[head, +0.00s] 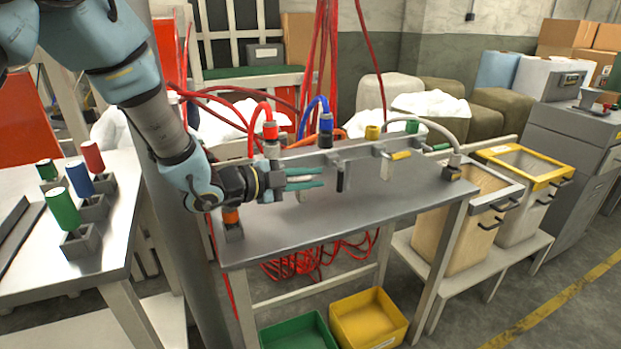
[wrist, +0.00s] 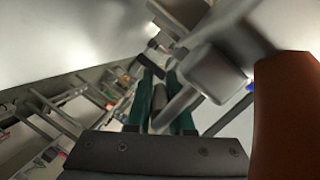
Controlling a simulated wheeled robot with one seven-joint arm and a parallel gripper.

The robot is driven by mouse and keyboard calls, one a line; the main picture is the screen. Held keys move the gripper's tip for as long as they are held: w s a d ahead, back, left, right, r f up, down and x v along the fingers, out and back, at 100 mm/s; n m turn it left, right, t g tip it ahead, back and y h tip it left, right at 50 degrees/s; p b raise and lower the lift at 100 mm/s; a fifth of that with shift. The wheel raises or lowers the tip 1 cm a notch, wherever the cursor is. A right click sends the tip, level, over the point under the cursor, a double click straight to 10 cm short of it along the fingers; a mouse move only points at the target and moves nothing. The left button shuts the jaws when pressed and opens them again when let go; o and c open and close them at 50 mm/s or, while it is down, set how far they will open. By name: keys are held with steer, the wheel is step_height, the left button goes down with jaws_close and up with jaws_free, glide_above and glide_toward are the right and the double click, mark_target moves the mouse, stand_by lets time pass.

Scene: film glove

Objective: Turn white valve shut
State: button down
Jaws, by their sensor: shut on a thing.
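A grey manifold bar (head: 355,152) with several valves runs along the metal table. My gripper (head: 318,178) is level at the bar's front left, its teal fingers pointing right. In the wrist view, my gripper (wrist: 165,88) is shut on a pale grey rod (wrist: 177,105) that slants between the green fingers. The rod joins a grey valve body (wrist: 215,75). The exact angle of the handle is hard to tell.
A dark lever (head: 340,178) hangs close right of the fingertips, and a yellow lever (head: 401,155) lies further right. Red (head: 270,130), blue (head: 326,122) and white hoses rise from the bar. An orange-topped fitting (head: 231,217) stands beneath my wrist.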

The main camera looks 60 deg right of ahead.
steer(key=shift+f+b, duration=0.1)
steer(key=shift+b, duration=0.55)
steer(key=shift+h+b, duration=0.4)
steer(key=shift+b, duration=0.15)
steer(key=shift+r+g+h+b, duration=0.3)
steer(key=shift+g+b, duration=0.1)
steer(key=shift+b, duration=0.25)
steer(key=shift+r, duration=0.2)
steer(key=c, duration=0.8)
jaws_free()
step_height(320, 180, up, 10)
steer(key=shift+r+b, duration=0.1)
steer(key=shift+b, duration=0.2)
